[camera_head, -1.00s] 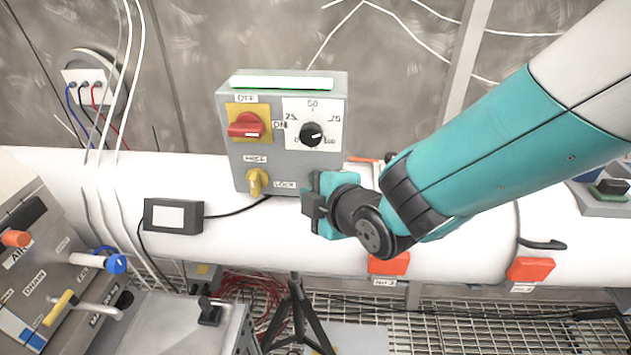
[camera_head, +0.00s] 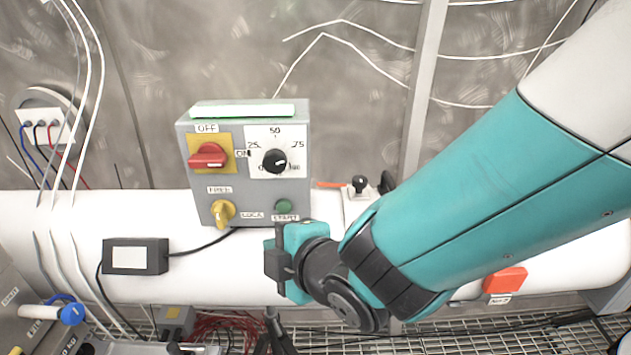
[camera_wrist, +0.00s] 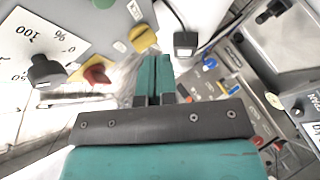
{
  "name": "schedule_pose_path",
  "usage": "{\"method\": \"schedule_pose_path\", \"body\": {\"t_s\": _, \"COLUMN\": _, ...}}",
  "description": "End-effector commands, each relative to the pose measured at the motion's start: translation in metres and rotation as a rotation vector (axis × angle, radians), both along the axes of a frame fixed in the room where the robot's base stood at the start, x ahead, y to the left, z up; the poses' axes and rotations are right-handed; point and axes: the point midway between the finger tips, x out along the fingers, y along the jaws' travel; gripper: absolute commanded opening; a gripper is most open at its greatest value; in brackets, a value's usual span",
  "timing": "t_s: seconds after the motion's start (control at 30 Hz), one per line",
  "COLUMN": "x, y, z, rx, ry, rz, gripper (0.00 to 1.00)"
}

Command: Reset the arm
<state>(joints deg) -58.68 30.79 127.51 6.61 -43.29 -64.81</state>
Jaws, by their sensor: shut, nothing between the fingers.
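My gripper (camera_head: 277,262) is at the end of my teal arm, in front of the white pipe and just below the grey control box (camera_head: 250,200). It looks apart from the box, though the gap is hard to judge. In the wrist view its teal fingers (camera_wrist: 153,75) are together, with nothing between them. The box carries a red switch (camera_head: 208,155), a black dial (camera_head: 275,161), a yellow knob (camera_head: 222,212) and a green start button (camera_head: 284,206). The red switch also shows in the wrist view (camera_wrist: 97,75).
The white pipe (camera_head: 60,215) runs across behind my gripper. A small black box with a white screen (camera_head: 136,257) is on it at left. An orange block (camera_head: 505,280) is at lower right. Grey panels with valves stand at lower left. The wall above the control box is bare apart from cables.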

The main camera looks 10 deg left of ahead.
Motion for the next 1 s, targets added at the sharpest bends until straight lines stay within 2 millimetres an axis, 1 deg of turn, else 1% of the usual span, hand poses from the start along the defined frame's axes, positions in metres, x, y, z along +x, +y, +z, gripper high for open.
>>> {"method": "schedule_pose_path", "body": {"t_s": 0.17, "x": 0.001, "y": -0.001, "z": 0.0, "rx": 0.0, "ry": 0.004, "rz": -0.003, "gripper": 0.0}}
{"method": "schedule_pose_path", "body": {"t_s": 0.27, "x": 0.008, "y": -0.014, "z": 0.002, "rx": 0.008, "ry": 0.07, "rz": -0.05, "gripper": 0.0}}
{"method": "schedule_pose_path", "body": {"t_s": 0.37, "x": 0.019, "y": -0.049, "z": 0.005, "rx": 0.027, "ry": 0.253, "rz": -0.176, "gripper": 0.0}}
{"method": "schedule_pose_path", "body": {"t_s": 0.47, "x": 0.02, "y": -0.105, "z": 0.01, "rx": 0.065, "ry": 0.533, "rz": -0.366, "gripper": 0.0}}
{"method": "schedule_pose_path", "body": {"t_s": 0.5, "x": 0.015, "y": -0.128, "z": 0.012, "rx": 0.079, "ry": 0.656, "rz": -0.447, "gripper": 0.0}}
{"method": "schedule_pose_path", "body": {"t_s": 0.57, "x": 0.001, "y": -0.162, "z": 0.015, "rx": 0.098, "ry": 0.831, "rz": -0.569, "gripper": 0.0}}
{"method": "schedule_pose_path", "body": {"t_s": 0.6, "x": -0.012, "y": -0.184, "z": 0.017, "rx": 0.106, "ry": 0.939, "rz": -0.648, "gripper": 0.0}}
{"method": "schedule_pose_path", "body": {"t_s": 0.67, "x": -0.033, "y": -0.211, "z": 0.02, "rx": 0.112, "ry": 1.084, "rz": -0.759, "gripper": 0.0}}
{"method": "schedule_pose_path", "body": {"t_s": 0.7, "x": -0.047, "y": -0.227, "z": 0.022, "rx": 0.112, "ry": 1.166, "rz": -0.826, "gripper": 0.0}}
{"method": "schedule_pose_path", "body": {"t_s": 0.8, "x": -0.081, "y": -0.258, "z": 0.025, "rx": 0.103, "ry": 1.321, "rz": -0.97, "gripper": 0.0}}
{"method": "schedule_pose_path", "body": {"t_s": 0.83, "x": -0.089, "y": -0.264, "z": 0.026, "rx": 0.097, "ry": 1.355, "rz": -1.003, "gripper": 0.0}}
{"method": "schedule_pose_path", "body": {"t_s": 0.9, "x": -0.105, "y": -0.276, "z": 0.027, "rx": 0.085, "ry": 1.413, "rz": -1.067, "gripper": 0.0}}
{"method": "schedule_pose_path", "body": {"t_s": 1.0, "x": -0.117, "y": -0.284, "z": 0.028, "rx": 0.073, "ry": 1.455, "rz": -1.117, "gripper": 0.0}}
